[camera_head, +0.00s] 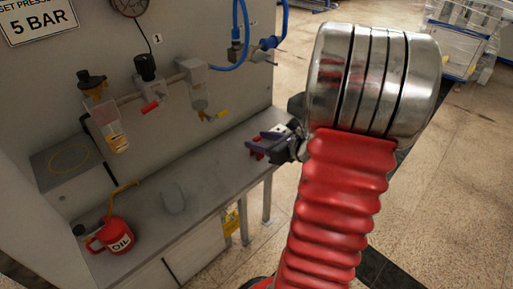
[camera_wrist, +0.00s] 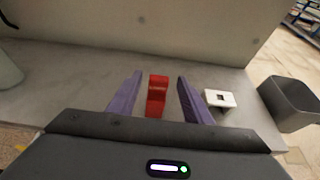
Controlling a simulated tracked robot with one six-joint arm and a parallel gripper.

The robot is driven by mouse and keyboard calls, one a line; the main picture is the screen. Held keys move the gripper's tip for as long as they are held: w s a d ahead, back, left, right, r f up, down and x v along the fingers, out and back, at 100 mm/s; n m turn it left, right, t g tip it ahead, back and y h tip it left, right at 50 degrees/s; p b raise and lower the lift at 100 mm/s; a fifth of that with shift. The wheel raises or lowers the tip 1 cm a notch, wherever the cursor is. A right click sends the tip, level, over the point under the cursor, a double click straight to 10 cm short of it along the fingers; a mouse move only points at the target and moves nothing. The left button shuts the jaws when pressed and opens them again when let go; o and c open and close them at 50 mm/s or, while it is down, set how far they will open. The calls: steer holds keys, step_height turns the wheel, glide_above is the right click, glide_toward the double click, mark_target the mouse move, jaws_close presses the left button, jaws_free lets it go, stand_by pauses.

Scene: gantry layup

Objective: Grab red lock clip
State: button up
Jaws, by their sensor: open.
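The red lock clip (camera_wrist: 157,95) stands on the grey bench top in the wrist view, between the two purple fingers of my gripper (camera_wrist: 159,76). The fingers are open, with a visible gap on each side of the clip. In the head view my gripper (camera_head: 262,146) is at the right end of the bench, partly hidden by my arm. Small red parts show by the fingers there, but I cannot tell how much of this is the clip.
A white block with a square hole (camera_wrist: 219,98) lies close to the right finger. A grey bin (camera_wrist: 290,103) is farther right. The wall panel rises behind. A red oil can (camera_head: 116,238) stands at the bench's left, and regulators with a filter bowl (camera_head: 114,134) hang above.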

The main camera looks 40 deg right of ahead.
steer(key=shift+x, duration=2.6)
steer(key=shift+a, duration=0.1)
steer(key=shift+c, duration=0.6)
steer(key=c, duration=1)
